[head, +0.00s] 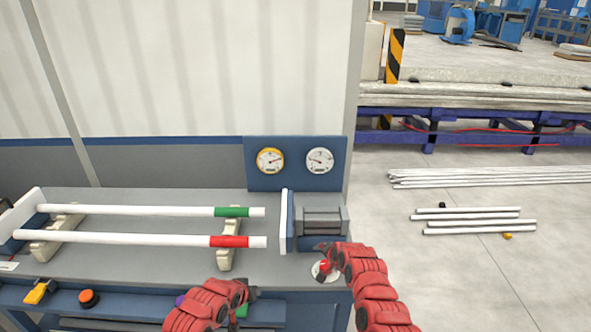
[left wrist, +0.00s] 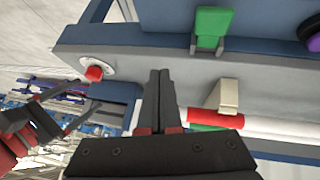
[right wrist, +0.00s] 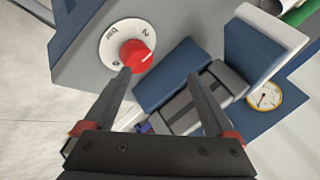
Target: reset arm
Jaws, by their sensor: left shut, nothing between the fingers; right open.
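My left gripper (head: 243,290) is shut and empty in front of the bench's front edge in the head view. Its closed fingers (left wrist: 160,85) fill the middle of the left wrist view. My right gripper (head: 326,258) is open near the bench's right front corner. In the right wrist view its two fingers (right wrist: 160,78) stand apart with nothing held. A red knob (right wrist: 136,55) on a white dial lies by the left fingertip; I cannot tell whether they touch. The knob also shows in the left wrist view (left wrist: 93,74).
Two white pipes lie on cream supports on the bench (head: 150,262), one with a green band (head: 231,212), one with a red band (head: 229,241). Two gauges (head: 270,161) stand behind a grey clamp block (head: 320,221). An orange button (head: 89,298) is at the front left. More pipes lie on the floor.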

